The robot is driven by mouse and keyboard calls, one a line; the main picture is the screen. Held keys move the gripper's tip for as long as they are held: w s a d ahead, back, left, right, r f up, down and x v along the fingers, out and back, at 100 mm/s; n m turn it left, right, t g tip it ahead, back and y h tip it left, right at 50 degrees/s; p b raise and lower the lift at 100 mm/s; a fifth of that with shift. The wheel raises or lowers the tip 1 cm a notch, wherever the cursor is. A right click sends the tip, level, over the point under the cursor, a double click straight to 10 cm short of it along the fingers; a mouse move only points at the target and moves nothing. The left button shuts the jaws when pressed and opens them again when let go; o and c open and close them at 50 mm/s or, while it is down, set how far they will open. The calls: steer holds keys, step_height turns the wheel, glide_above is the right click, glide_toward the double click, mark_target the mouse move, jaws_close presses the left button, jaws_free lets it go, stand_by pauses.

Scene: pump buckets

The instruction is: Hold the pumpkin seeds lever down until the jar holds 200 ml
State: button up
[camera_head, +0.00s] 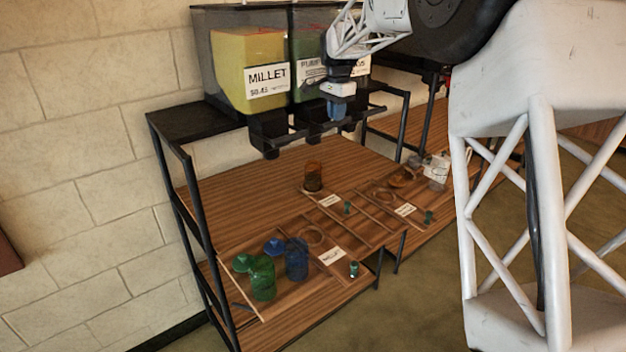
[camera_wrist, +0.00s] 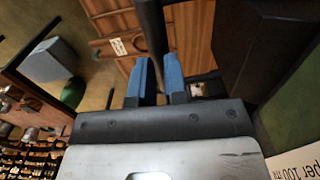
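The pumpkin seeds bin (camera_head: 306,52) is green behind its front and stands right of the millet bin; my arm partly hides its label. My gripper (camera_head: 337,108), with blue fingers, points down in front of this bin, close to a black front bar. In the wrist view my gripper (camera_wrist: 160,62) has a narrow gap between its fingers, and a dark bar lies in line with that gap. I cannot tell whether the fingers touch it. The pumpkin seeds lever cannot be made out clearly. An amber-brown jar (camera_head: 312,177) stands upright on the wooden shelf below; its fill level is unreadable.
The millet bin (camera_head: 247,68) is at the left. Green (camera_head: 262,279) and blue (camera_head: 296,259) jugs stand at the lower shelf's left end. A clear jar (camera_head: 437,170) stands at the right. A black metal frame (camera_head: 197,195) borders the shelf. Bare wood lies behind the amber jar.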

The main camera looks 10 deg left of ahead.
mark_target(336, 123)
steer(key=shift+w+a+f, duration=0.1)
steer(key=shift+f, duration=2.05)
stand_by(1.4)
steer(key=shift+r, duration=2.55)
steer(key=shift+r, duration=0.15)
steer(key=shift+r, duration=2.35)
steer(key=shift+d, duration=0.2)
